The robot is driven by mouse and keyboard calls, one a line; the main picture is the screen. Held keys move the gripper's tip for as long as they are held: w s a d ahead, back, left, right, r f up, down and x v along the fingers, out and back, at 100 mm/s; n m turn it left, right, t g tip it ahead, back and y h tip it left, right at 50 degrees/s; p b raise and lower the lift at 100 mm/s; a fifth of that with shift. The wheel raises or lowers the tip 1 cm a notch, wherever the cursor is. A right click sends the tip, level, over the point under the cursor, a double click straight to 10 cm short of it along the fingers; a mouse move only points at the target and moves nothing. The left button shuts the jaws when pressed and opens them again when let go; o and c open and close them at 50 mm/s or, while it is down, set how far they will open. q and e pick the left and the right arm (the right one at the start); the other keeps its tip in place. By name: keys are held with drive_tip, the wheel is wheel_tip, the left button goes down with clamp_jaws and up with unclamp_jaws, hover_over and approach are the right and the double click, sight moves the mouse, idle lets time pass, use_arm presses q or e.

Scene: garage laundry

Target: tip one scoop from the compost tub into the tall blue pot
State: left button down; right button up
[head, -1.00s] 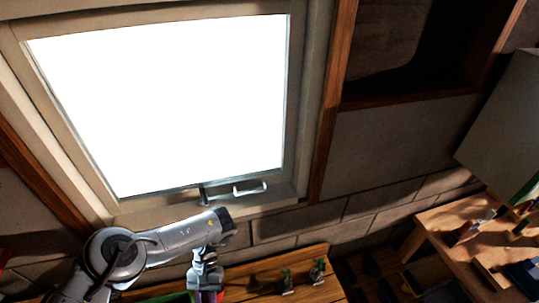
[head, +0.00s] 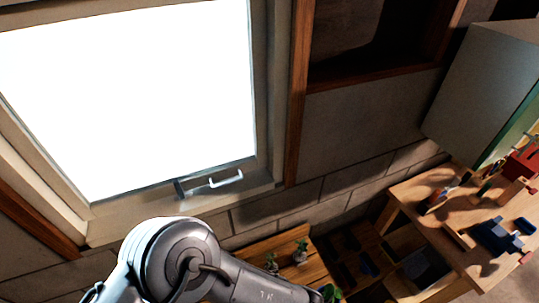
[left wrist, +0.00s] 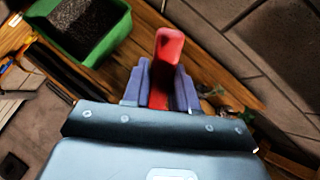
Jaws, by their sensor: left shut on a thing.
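In the left wrist view, my left gripper (left wrist: 162,70) has its purple-blue fingers shut on a red tool (left wrist: 169,47), seemingly the scoop. Its far end sticks out beyond the fingers; whether it carries compost cannot be seen. The green compost tub (left wrist: 112,48) shows at the upper left of that view, apart from the tool, with dark compost (left wrist: 84,24) inside. In the head view only my left arm shows at the bottom; its gripper is out of frame. I cannot make out the tall blue pot in either view. My right gripper is not in view.
Small plants (head: 300,252) stand on the wooden bench (head: 262,246) below the window. At the right, a wooden worktable (head: 425,222) holds tools and a dark blue vise-like thing (head: 492,236). The window handle (head: 226,180) juts out above the bench.

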use_arm(q)
drive_tip(key=m, duration=0.1)
drive_tip(key=m+t+h, duration=0.1)
drive_tip(key=m, duration=0.1)
drive_tip(key=d+r+m+t+h, duration=0.1)
drive_tip(key=shift+w+d+r+m+t+h, duration=0.1)
drive_tip(key=shift+r+m+t+h, duration=0.1)
drive_tip(key=shift+m+h, duration=0.3)
drive_tip(key=shift+d+r+m+t+h, duration=0.1)
drive_tip(key=shift+m+t+h, duration=0.1)
drive_tip(key=shift+m+h, duration=0.3)
drive_tip(key=m+h, duration=0.1)
drive_tip(key=w+r+m+h, duration=0.1)
drive_tip(key=m, duration=0.1)
drive_tip(key=w+r+m+h, duration=0.1)
drive_tip(key=shift+w+d+r+m+t, duration=0.15)
drive_tip(key=shift+d+m+t, duration=0.15)
drive_tip(key=shift+d+t, duration=0.1)
